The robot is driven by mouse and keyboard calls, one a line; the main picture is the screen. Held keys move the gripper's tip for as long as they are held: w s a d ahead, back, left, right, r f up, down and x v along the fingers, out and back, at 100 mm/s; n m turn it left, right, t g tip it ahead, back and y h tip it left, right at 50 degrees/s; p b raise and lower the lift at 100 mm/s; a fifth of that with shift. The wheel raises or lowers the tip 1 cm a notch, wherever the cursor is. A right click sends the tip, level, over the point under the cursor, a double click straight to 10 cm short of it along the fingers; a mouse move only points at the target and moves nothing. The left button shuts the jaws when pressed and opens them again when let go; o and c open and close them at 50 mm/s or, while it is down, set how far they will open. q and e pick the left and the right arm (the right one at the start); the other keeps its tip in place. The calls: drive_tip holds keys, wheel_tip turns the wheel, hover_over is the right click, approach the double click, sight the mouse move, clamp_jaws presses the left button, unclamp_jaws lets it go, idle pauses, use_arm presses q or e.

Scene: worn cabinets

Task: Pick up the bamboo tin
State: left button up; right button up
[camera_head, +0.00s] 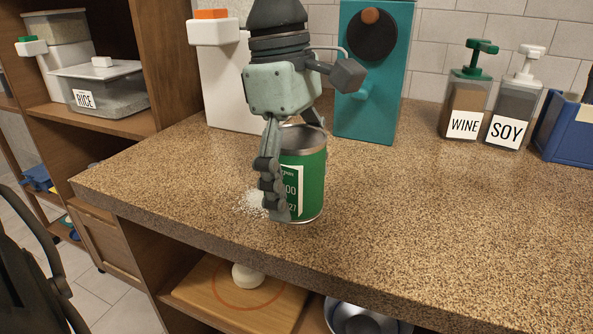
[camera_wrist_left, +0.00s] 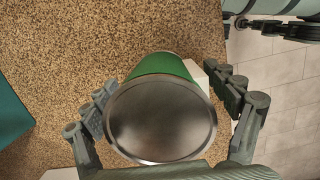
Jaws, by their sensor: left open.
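The bamboo tin is a green can with a white label and a bare metal top (camera_head: 312,180). It stands upright on the speckled counter (camera_head: 420,220), near the front edge. In the left wrist view its round metal end (camera_wrist_left: 162,122) fills the middle. My left gripper (camera_head: 284,190) points down over the tin, with its fingers on either side of it. In the left wrist view the fingers (camera_wrist_left: 165,105) are spread, with the tin between them. One finger hides part of the tin's left side in the head view. My right gripper is not in view.
White grains (camera_head: 252,203) lie beside the tin. A white dispenser (camera_head: 225,85) and a teal machine (camera_head: 368,110) stand behind. Wine (camera_head: 465,110) and soy (camera_head: 510,115) bottles and a blue bin (camera_head: 568,130) are at right. The counter's right front is clear.

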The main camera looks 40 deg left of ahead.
sight(299, 135)
use_arm(q)
drive_tip(key=c, duration=1.7)
drive_tip(key=shift+r, duration=0.15)
drive_tip(key=shift+r, duration=0.6)
wheel_tip(299, 135, up, 3)
drive_tip(key=shift+w+f, duration=0.1)
drive_tip(key=shift+s+a+r, duration=0.15)
drive_tip(key=shift+a+r, duration=0.95)
drive_tip(key=shift+a, duration=0.85)
drive_tip(key=shift+s+a+r, duration=0.15)
drive_tip(key=shift+a+r, duration=1)
drive_tip(key=shift+a, duration=0.75)
drive_tip(key=shift+s+a+r, duration=0.15)
drive_tip(key=shift+a+r, duration=0.95)
drive_tip(key=shift+a, duration=0.85)
